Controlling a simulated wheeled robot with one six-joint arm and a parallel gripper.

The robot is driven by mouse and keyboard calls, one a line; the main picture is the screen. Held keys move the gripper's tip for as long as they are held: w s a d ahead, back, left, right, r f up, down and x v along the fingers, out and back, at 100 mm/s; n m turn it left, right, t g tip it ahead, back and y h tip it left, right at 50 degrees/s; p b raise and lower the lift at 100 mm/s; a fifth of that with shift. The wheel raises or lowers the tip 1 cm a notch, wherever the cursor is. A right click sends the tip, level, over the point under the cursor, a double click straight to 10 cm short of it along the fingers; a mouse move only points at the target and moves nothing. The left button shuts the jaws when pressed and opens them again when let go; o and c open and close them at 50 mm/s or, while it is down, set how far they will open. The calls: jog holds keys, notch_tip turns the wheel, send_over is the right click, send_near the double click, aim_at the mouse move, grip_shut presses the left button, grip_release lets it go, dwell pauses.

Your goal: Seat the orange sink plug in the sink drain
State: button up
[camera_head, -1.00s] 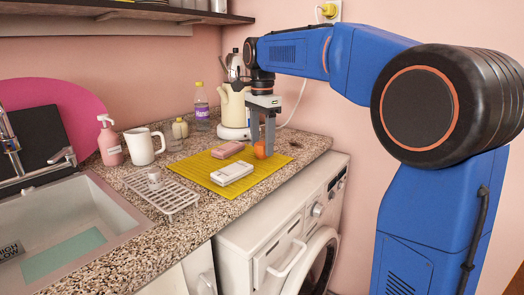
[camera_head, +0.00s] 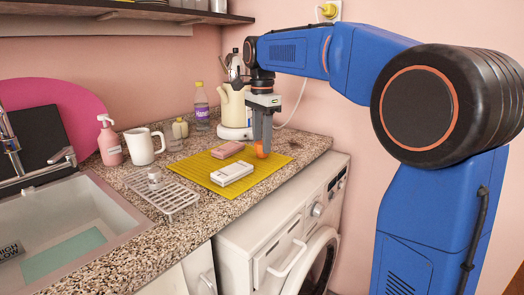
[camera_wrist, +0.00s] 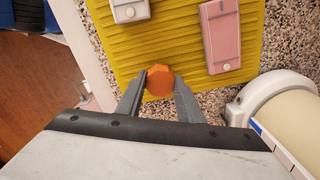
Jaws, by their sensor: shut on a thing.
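The orange sink plug (camera_wrist: 160,80) is between my gripper's fingertips, at the edge of the yellow ribbed mat (camera_wrist: 185,42) in the wrist view. In the head view the plug (camera_head: 261,148) shows partly behind the fingers, at the mat's right end. My gripper (camera_head: 262,142) points down and is shut on the plug; it also shows in the wrist view (camera_wrist: 160,82). I cannot tell whether the plug still touches the mat. The sink (camera_head: 70,235) is at the lower left of the head view. Its drain is not visible.
A white block (camera_head: 232,172) and a pink block (camera_head: 227,150) lie on the mat. A wire rack (camera_head: 170,200), white jug (camera_head: 140,147) and pink soap bottle (camera_head: 109,143) stand between mat and sink. A cream kettle (camera_head: 235,108) stands close behind my gripper.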

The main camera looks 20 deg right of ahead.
jog(key=shift+r, duration=1.65)
jog(key=o, duration=0.4)
jog(key=c, duration=0.4)
